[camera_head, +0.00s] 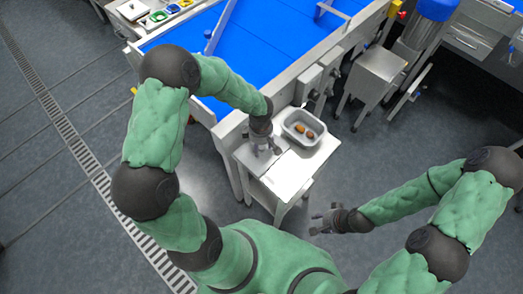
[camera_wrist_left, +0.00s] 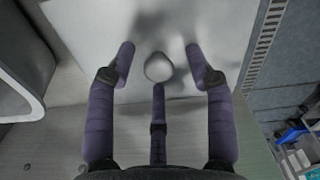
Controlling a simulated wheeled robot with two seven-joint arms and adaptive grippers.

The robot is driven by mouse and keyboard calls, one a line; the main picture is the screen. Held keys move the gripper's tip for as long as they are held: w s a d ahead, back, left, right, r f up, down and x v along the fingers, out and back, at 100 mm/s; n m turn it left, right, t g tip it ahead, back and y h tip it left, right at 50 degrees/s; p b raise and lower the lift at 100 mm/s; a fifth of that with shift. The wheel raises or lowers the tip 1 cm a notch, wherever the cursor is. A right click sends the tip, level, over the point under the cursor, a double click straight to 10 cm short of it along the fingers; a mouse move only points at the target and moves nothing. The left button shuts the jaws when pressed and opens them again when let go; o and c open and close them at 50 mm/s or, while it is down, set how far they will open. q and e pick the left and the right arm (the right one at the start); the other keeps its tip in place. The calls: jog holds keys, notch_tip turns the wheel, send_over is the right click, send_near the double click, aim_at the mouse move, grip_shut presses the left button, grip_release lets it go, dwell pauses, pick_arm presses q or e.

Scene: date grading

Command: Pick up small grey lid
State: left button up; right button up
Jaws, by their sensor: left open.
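A small round grey lid (camera_wrist_left: 158,67) lies on the pale tabletop in the left wrist view, just beyond the tip of the middle finger. My left gripper (camera_wrist_left: 160,75) is open, with a finger on either side of the lid and no clear contact. In the head view, my left gripper (camera_head: 265,150) hangs low over the small steel table (camera_head: 288,178), where I cannot make out the lid. My right gripper (camera_head: 318,221) is open and empty, off the table's right front side.
A grey tub (camera_head: 288,122) with a few brown and orange dates stands beside my left gripper; its rim also shows in the left wrist view (camera_wrist_left: 38,100). A blue conveyor (camera_head: 268,40) with a metal frame lies behind. The table's front part is clear.

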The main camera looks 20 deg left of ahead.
pick_arm(q)
grip_shut()
jog(key=shift+r, duration=0.1)
